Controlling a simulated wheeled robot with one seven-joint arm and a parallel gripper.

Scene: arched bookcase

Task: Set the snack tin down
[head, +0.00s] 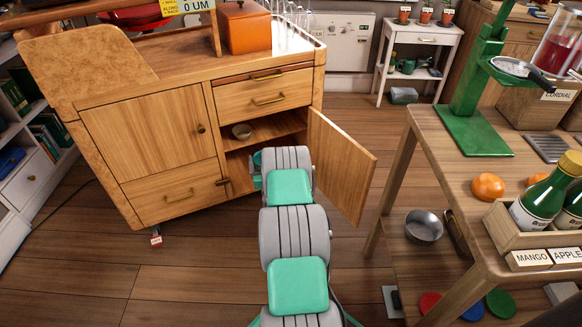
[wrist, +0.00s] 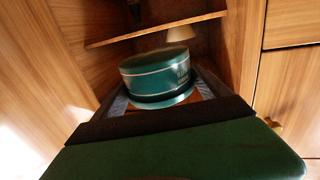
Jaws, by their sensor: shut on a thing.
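The snack tin is a round teal tin (wrist: 155,72) with pale bands, seen close in the wrist view. My gripper (wrist: 160,98) is shut on it, with a dark finger on either side. In the head view, my arm reaches into the open compartment of the wooden cabinet (head: 160,130), and my arm's end largely hides the inside. A bit of teal shows there, but I cannot tell whether it is the tin. The tin looks upright or slightly tilted. Whether its base touches a surface is hidden.
The cabinet door (head: 340,165) stands open right of my arm. A wooden table (head: 455,165) with bottles stands at right. Floor between is clear.

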